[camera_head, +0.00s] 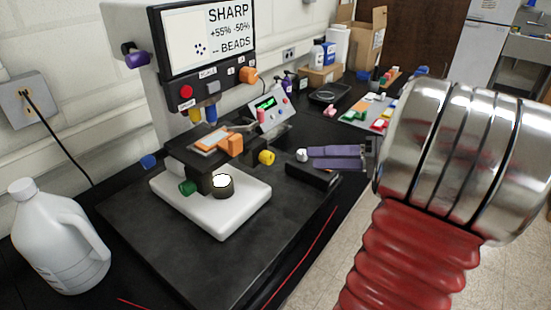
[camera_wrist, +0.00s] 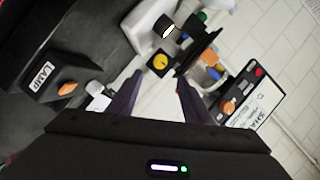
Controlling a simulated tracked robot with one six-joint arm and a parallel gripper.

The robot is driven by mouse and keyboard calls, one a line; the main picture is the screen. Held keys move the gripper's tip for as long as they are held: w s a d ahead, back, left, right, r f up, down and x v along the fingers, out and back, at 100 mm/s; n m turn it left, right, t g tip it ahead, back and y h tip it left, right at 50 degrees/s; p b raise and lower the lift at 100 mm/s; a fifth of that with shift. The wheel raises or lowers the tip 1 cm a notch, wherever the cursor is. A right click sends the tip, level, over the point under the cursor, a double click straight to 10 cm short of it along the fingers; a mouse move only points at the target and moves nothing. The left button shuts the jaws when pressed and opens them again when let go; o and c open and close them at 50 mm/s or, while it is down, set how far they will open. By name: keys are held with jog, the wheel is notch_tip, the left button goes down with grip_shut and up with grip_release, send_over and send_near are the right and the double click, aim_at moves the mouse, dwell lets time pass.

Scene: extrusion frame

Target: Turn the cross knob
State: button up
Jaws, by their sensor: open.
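My gripper (camera_head: 309,158) has purple fingers pointing left, to the right of the microscope-like instrument. In the wrist view the fingers (camera_wrist: 160,77) are spread apart with nothing between them. A small pale knob-like part (camera_head: 302,155) shows by the fingertips; it seems to be the white piece (camera_wrist: 97,96) left of the left finger in the wrist view. I cannot tell if it is cross-shaped. An orange lobed knob (camera_head: 248,75) sits on the upper panel, also in the wrist view (camera_wrist: 229,108). A yellow round knob (camera_head: 267,157) is on the stage side, and it shows beyond the fingers (camera_wrist: 160,62).
A black box labelled LAMP (camera_wrist: 48,83) carries an orange knob (camera_wrist: 66,89). The instrument's white base (camera_head: 225,215) stands on a dark bench. A white jug (camera_head: 58,245) is at left.

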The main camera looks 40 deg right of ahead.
aim_at(272, 158)
jog(key=x, duration=1.2)
jog(key=shift+w+f, duration=0.15)
jog(key=shift+c, duration=0.6)
jog(key=c, duration=0.9)
jog(key=shift+c, duration=0.2)
